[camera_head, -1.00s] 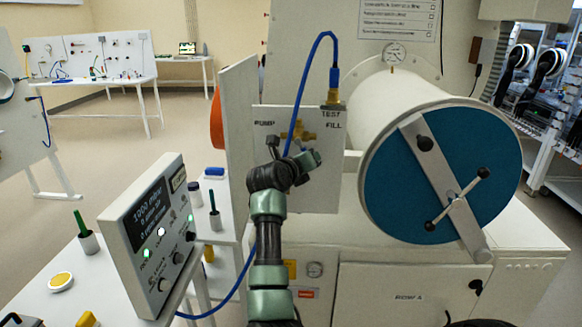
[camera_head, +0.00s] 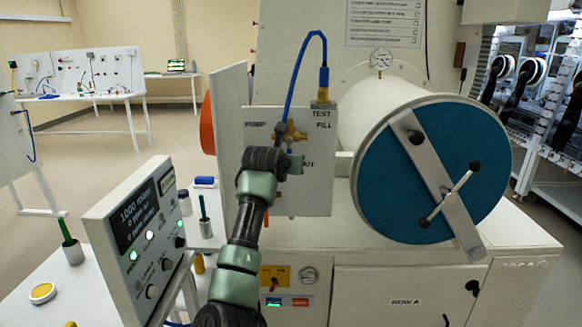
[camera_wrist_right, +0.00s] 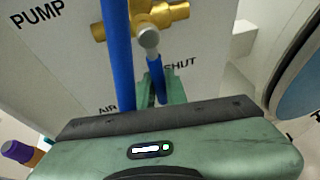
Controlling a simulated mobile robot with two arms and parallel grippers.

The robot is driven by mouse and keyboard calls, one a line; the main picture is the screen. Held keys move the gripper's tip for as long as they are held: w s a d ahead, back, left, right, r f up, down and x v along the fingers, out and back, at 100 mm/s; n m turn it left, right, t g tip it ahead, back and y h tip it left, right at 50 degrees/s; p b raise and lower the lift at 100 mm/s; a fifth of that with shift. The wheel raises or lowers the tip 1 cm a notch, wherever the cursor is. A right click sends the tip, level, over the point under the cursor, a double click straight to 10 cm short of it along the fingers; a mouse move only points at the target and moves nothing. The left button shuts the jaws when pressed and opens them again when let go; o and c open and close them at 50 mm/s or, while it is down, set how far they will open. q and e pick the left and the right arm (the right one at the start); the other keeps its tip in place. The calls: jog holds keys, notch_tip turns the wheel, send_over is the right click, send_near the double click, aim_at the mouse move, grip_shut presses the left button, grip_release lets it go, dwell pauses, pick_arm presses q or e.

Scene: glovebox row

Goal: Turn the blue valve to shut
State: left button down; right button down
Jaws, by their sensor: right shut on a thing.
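The valve's brass body (camera_head: 290,133) sits on a white panel (camera_head: 262,205). It also shows in the right wrist view (camera_wrist_right: 165,14), with a grey hub at its front. In that view its short blue handle (camera_wrist_right: 155,73) points down, just left of the label SHUT. My right gripper (camera_wrist_right: 160,92) is shut on the handle, with a green finger on each side. The handle's lower end is hidden behind the gripper body. In the head view my right gripper (camera_head: 298,164) is below the valve, in front of the panel. My left gripper is not in view.
A blue hose (camera_head: 291,80) runs over the panel and passes close to the gripper in the wrist view. A large cylinder with a blue door (camera_head: 400,200) stands right of the panel. A display box (camera_head: 135,240) stands left of my arm.

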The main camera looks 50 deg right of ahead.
jog(key=shift+r, duration=0.1)
dwell(0.3)
jog(key=c, duration=1.4)
grip_release()
jog(key=shift+c, duration=0.2)
jog(key=b+v, duration=0.2)
jog(key=v, duration=0.5)
jog(key=shift+s+a, duration=0.15)
jog(key=shift+a, duration=0.2)
